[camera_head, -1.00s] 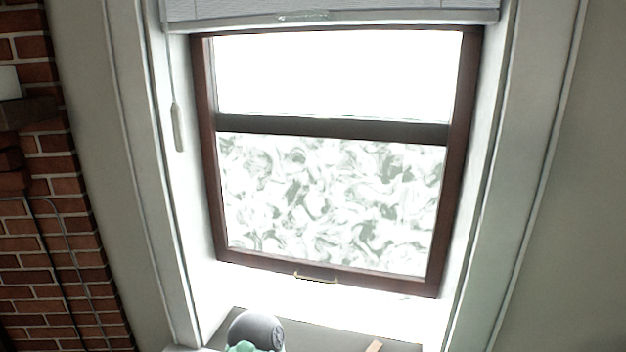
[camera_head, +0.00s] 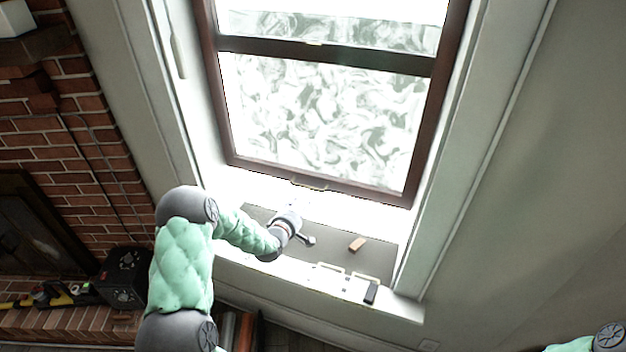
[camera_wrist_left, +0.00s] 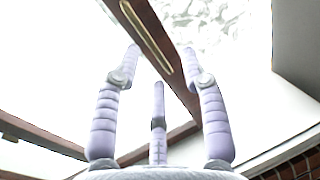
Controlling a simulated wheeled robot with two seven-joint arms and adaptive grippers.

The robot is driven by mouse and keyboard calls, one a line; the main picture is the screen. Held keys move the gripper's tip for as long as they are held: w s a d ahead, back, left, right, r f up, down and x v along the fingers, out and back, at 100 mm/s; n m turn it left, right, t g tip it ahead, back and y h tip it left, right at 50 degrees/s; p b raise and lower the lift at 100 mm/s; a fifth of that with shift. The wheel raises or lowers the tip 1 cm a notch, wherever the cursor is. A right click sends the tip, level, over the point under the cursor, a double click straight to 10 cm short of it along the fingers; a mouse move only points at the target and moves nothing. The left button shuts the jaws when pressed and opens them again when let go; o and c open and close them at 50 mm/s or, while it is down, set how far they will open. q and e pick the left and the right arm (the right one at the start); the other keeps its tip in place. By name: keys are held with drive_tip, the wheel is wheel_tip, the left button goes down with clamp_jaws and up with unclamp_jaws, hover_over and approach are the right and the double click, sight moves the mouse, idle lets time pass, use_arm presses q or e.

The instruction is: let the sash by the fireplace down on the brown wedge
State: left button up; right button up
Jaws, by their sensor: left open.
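The dark brown-framed sash (camera_head: 265,170) stands raised, with a bright gap between its bottom rail and the grey sill (camera_head: 375,262). A brass handle (camera_head: 308,184) sits on the bottom rail; it also shows in the left wrist view (camera_wrist_left: 146,35). The small brown wedge (camera_head: 357,244) lies on the sill, right of my left gripper. My left gripper (camera_head: 308,240) is over the sill, below the handle. In the left wrist view its fingers (camera_wrist_left: 160,62) are spread and empty, with the rail beyond them. My right gripper is out of view.
Pale brackets (camera_head: 330,270) and a dark block (camera_head: 371,292) are at the sill's front edge. A blind cord pull (camera_head: 178,55) hangs at the left jamb. The brick fireplace (camera_head: 95,130) and a black box (camera_head: 124,275) are on the left.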

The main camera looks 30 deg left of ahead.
sight(307, 187)
use_arm(q)
drive_tip(key=shift+n+t+y, duration=0.3)
drive_tip(key=shift+n+y, duration=0.1)
drive_tip(key=x, duration=0.3)
drive_tip(key=r+x, duration=0.1)
drive_tip(key=x, duration=0.3)
drive_tip(key=a+r+x, duration=0.1)
drive_tip(key=x, duration=0.3)
drive_tip(key=shift+a+b, duration=0.1)
drive_tip(key=shift+b, duration=0.2)
clamp_jaws()
